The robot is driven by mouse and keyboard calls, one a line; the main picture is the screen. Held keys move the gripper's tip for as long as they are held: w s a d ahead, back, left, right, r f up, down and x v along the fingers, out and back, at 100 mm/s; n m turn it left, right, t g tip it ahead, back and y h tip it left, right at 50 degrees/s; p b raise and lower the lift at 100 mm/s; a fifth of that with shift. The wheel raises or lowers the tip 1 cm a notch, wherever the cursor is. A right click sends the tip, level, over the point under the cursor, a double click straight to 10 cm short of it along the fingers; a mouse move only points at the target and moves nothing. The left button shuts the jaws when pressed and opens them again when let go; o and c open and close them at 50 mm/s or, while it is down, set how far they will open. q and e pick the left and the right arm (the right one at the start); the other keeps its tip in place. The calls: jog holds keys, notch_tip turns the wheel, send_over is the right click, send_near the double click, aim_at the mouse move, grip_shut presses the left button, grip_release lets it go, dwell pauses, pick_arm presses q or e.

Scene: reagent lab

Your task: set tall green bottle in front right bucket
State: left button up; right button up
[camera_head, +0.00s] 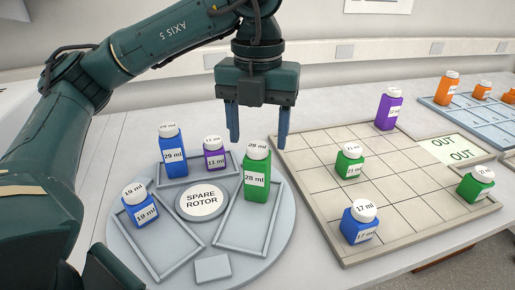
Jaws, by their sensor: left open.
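The tall green bottle (256,197), labelled 28 ml with a white cap, stands upright on the round grey spare rotor (203,250). It appears to stand at the back end of the front right bucket (238,238); its base edge is hard to make out. The front part of that bucket is empty. My left gripper (258,140) points down with its fingers spread, just above and behind the bottle's cap in the picture. It is empty. My right gripper is out of view.
The back bucket holds a tall blue bottle (171,142) and a small purple bottle (213,158). A blue bottle (140,206) stands in the left bucket. A beige grid board (400,215) at right carries several bottles. A blue rack (470,122) is at far right.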

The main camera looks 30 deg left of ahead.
pick_arm(q)
notch_tip(320, 180, up, 6)
jog(key=shift+r+p, duration=0.1)
jog(key=shift+p, duration=0.75)
jog(key=shift+r, duration=0.1)
